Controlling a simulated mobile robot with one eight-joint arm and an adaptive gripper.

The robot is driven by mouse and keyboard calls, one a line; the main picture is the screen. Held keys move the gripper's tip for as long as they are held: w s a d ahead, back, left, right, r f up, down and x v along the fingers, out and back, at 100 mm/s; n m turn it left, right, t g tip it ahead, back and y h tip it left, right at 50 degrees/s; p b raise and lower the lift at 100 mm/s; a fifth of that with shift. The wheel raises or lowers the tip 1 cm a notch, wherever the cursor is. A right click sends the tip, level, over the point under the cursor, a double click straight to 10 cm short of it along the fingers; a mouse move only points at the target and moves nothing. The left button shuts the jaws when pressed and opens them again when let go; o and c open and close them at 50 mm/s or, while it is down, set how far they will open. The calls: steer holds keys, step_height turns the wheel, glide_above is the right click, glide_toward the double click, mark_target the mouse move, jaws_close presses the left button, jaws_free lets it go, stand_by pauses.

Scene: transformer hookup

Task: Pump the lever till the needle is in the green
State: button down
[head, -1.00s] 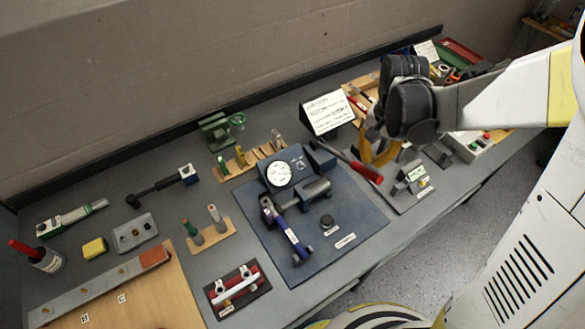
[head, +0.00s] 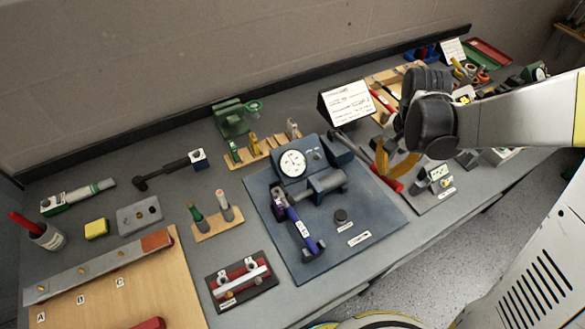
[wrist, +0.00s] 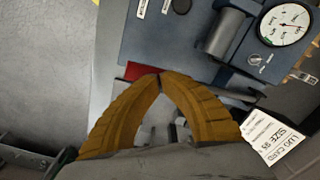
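The gauge (head: 292,163) has a white dial and stands on the blue pump unit; it also shows in the wrist view (wrist: 285,25). A thin dark needle shows in the wrist view, but I cannot read it against a green band. The lever's red handle (head: 396,186) is to the right of the pump, partly hidden by my gripper (head: 387,174). In the wrist view the yellow fingertips (wrist: 160,78) come together right at the red handle (wrist: 140,71). My gripper looks shut; whether the handle is between the tips is hidden.
The blue base plate (head: 385,215) carries a clamp tool with a blue handle (head: 301,227) and a black knob (head: 341,215). A white card (head: 348,103) stands behind.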

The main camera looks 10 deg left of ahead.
step_height(320, 180, down, 6)
steer(key=b, duration=0.5)
steer(key=r+p, duration=0.3)
steer(key=r, duration=0.1)
steer(key=r+p, duration=0.3)
steer(key=r, duration=0.1)
steer(key=r+p, duration=0.4)
steer(key=r, duration=0.1)
steer(key=shift+w+a, duration=0.15)
steer(key=shift+w, duration=0.1)
step_height(320, 180, down, 13)
steer(key=b, duration=1.2)
step_height(320, 180, up, 13)
steer(key=p, duration=1)
steer(key=shift+r, duration=0.1)
